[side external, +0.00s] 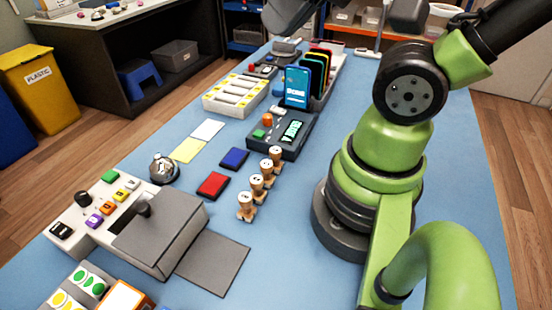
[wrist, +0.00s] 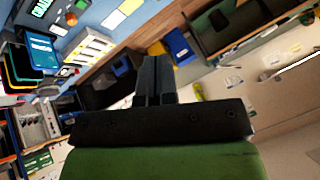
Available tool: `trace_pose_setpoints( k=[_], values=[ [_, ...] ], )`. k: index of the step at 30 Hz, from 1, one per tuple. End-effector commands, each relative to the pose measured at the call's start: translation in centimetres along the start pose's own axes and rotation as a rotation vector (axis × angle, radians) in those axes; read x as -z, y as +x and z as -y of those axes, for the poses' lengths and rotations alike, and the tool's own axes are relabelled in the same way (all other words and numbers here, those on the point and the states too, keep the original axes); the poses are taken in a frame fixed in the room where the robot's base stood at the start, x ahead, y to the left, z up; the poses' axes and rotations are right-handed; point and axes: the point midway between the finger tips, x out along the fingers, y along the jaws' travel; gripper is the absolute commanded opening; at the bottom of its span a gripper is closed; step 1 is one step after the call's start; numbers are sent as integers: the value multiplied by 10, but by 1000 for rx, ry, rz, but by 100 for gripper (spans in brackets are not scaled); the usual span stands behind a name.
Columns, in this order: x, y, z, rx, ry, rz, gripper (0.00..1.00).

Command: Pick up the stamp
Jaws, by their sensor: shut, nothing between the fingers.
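Several wooden stamps stand upright in a row on the blue table in the side view: the nearest stamp (side external: 246,207), two middle stamps (side external: 256,187) (side external: 267,173) and the farthest stamp (side external: 276,157). No stamp shows in the wrist view. In the side view my fingertips cannot be made out.
A red pad (side external: 212,185) and a blue pad (side external: 234,158) lie left of the stamps. A grey box (side external: 160,235) with a dark mat (side external: 225,268) is in front. A bell (side external: 164,168) stands left.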

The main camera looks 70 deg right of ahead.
Motion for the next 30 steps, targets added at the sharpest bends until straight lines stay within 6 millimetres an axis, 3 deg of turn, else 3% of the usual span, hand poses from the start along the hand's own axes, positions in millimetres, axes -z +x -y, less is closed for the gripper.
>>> trace_pose_setpoints(
  k=[1, 6, 17, 23, 30],
  values=[
    [0, 0, 0, 0, 0, 0, 7],
    [0, 0, 0, 0, 0, 0, 45],
    [3, 6, -3, -21, -63, 17, 45],
    [15, 48, -26, -113, -508, 150, 45],
    [12, 113, -74, -66, -1272, 439, 45]
  ],
)
